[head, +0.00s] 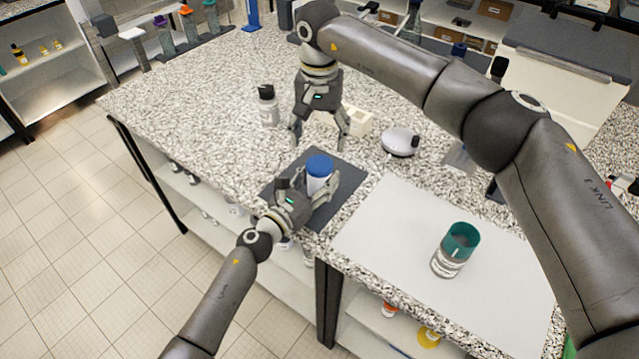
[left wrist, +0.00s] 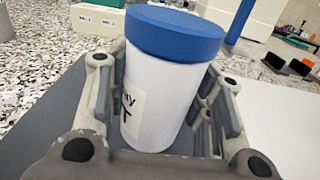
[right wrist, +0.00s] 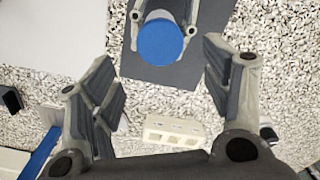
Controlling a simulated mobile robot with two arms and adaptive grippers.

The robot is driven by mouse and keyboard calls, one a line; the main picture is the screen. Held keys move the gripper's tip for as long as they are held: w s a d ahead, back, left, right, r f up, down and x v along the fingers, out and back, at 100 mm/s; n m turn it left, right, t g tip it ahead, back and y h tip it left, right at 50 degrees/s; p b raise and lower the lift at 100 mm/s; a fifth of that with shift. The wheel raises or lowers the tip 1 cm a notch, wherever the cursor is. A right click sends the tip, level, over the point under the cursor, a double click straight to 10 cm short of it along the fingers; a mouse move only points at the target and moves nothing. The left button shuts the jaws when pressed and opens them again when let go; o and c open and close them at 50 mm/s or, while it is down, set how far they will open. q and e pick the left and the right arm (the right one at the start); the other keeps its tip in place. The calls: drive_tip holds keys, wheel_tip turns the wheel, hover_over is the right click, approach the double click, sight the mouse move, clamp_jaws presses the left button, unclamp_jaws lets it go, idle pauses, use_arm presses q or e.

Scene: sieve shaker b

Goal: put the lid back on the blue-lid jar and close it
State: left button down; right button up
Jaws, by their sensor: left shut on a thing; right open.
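The jar (head: 317,184) is white with a blue lid (head: 320,165) sitting on its top. It stands upright over the dark grey mat (head: 347,188). In the left wrist view the lid (left wrist: 174,36) looks level on the white body (left wrist: 165,100), which bears a label. I cannot tell whether the lid is screwed tight. My left gripper (head: 315,190) is shut around the jar's body, below the lid. My right gripper (head: 320,143) is open and empty, pointing down behind the jar. In the right wrist view the lid (right wrist: 160,42) lies beyond the open fingers (right wrist: 150,85).
A black-capped bottle (head: 268,106) stands left of my right gripper. A cream block (head: 356,121) and a round white device (head: 400,142) are to its right. A glass with a teal top (head: 456,248) stands on the white sheet (head: 385,225). The speckled counter at left is clear.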

sight(319, 163)
drive_tip(key=n, duration=0.3)
drive_tip(key=shift+n, duration=0.4)
drive_tip(key=shift+f, duration=0.1)
drive_tip(key=shift+f, duration=3.95)
drive_tip(key=shift+c, duration=0.3)
